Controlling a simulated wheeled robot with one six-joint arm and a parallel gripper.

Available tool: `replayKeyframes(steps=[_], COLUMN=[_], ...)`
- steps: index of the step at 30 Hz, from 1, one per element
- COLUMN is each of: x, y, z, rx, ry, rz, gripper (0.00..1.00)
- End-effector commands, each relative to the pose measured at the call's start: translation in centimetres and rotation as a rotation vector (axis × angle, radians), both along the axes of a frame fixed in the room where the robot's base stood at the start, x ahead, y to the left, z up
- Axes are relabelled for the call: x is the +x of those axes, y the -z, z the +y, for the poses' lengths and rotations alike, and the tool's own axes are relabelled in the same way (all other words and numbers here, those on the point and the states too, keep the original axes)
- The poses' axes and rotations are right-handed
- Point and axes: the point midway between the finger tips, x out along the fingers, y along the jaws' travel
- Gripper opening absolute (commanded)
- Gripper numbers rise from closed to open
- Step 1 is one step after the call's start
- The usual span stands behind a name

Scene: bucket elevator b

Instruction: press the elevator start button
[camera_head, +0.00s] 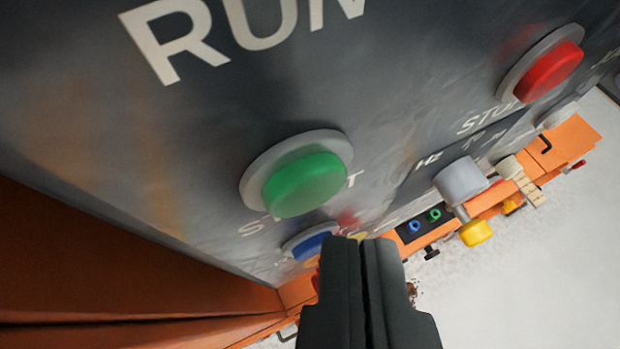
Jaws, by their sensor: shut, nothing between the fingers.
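The green button (304,184), in a grey ring on a dark grey panel (120,130), shows in the middle of the view. The lettering beneath it is partly covered and seems to read START. My gripper (362,243) is shut and empty at the bottom centre. In the picture its tips lie below and to the right of the green button. They appear apart from it, but I cannot tell their exact distance from the panel. The fingers overlap the edge of a blue button (307,243) below the green one.
A red button (549,71) marked STOP sits at the upper right. A grey knob (460,182) with a yellow end (477,233) sticks out at the right. Orange framework (120,270) runs along the lower left. Pale open floor (540,270) shows at lower right.

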Motion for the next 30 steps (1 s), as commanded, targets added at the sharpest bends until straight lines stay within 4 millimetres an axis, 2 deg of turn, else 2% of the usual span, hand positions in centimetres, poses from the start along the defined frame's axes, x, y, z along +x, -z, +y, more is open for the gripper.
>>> replayKeyframes(steps=[30], x=[0.81], y=[-0.01], z=[0.24], rx=[0.0], ry=[0.0], rz=[0.0], gripper=[0.0])
